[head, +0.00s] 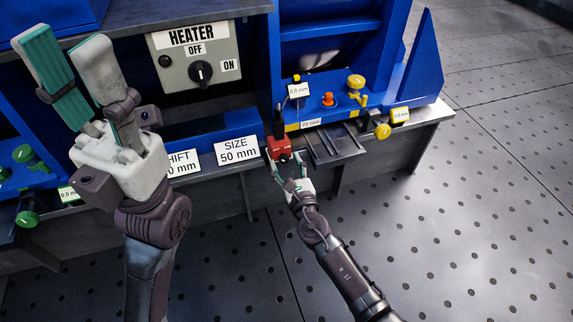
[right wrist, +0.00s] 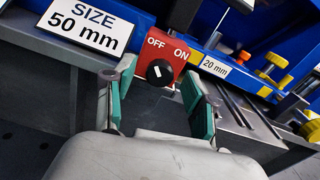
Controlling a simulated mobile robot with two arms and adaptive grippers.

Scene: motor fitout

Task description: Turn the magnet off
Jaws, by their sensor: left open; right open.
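The magnet switch is a small red box (head: 279,148) with a black knob. It stands at the front edge of the blue machine in the head view. In the right wrist view the red box (right wrist: 178,52) reads OFF at left and ON at right, and its black knob (right wrist: 160,73) has a small white mark. I cannot tell surely which label the mark points to. My right gripper (head: 286,166) is open, its fingers spread on either side of the knob in front of the box; contact is not clear. My left gripper (head: 68,50) is open and empty, raised at the left.
A grey HEATER panel (head: 176,60) with its own black knob is on the machine above. A SIZE 50 mm sign (head: 237,151) is left of the red box. Yellow knobs (head: 383,131) and a slotted metal plate (head: 335,148) are to its right. The perforated floor (head: 470,220) is clear.

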